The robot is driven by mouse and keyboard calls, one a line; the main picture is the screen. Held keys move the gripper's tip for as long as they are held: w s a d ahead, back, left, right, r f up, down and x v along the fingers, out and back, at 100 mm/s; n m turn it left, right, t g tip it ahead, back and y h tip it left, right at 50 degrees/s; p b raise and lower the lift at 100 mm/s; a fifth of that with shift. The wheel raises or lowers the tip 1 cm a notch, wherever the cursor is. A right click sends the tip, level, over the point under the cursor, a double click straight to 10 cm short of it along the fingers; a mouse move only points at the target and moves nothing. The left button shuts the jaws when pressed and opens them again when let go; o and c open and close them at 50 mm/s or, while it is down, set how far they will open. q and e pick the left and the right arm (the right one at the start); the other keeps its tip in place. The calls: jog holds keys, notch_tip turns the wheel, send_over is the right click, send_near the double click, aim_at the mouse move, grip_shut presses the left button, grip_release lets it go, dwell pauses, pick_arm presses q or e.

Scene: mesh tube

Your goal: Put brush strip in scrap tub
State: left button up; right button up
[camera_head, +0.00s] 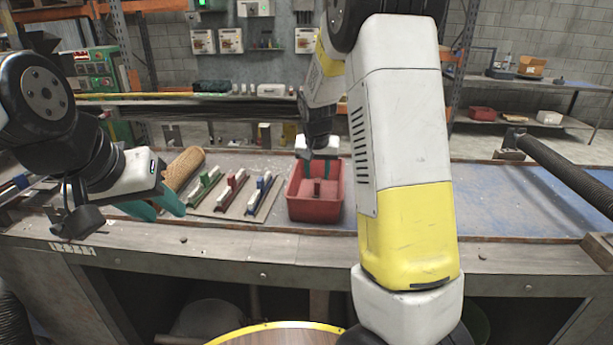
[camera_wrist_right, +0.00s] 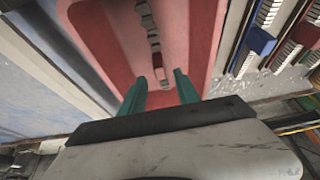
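The red scrap tub (camera_head: 294,207) stands on the bench right of a board of brush strips; its pink-red wall fills the middle of the right wrist view (camera_wrist_right: 205,30). Inside it lies a thin strip of grey segments with a red part (camera_wrist_right: 152,38), seemingly a brush strip. My right gripper (camera_head: 321,170) is over the tub, teal fingers apart (camera_wrist_right: 160,92); the strip's near end shows between them, without clear contact. On the board are a green brush strip (camera_head: 205,186), a red one (camera_head: 232,190) and a blue one (camera_head: 261,190). My left gripper (camera_head: 152,205) is open and empty.
A tan mesh tube (camera_head: 183,168) lies beside my left gripper. The bench's blue surface (camera_head: 500,200) right of my right arm is clear. A round yellow-rimmed top (camera_head: 280,335) is below the bench front.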

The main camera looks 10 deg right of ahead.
jog(key=s+a+r+n+t+y, duration=0.1)
jog(key=s+r+y, duration=0.1)
jog(key=s+r, duration=0.65)
jog(key=s+a+r+n+y, duration=0.1)
jog(key=s+r, duration=0.5)
jog(key=s, duration=0.5)
jog(key=s+a+n, duration=0.1)
jog(key=s+a, duration=0.1)
jog(key=s, duration=1)
jog(key=shift+a+f+n+t, duration=0.15)
jog(key=shift+f+n+t, duration=0.1)
jog(key=shift+n+t, duration=0.15)
dwell(0.7)
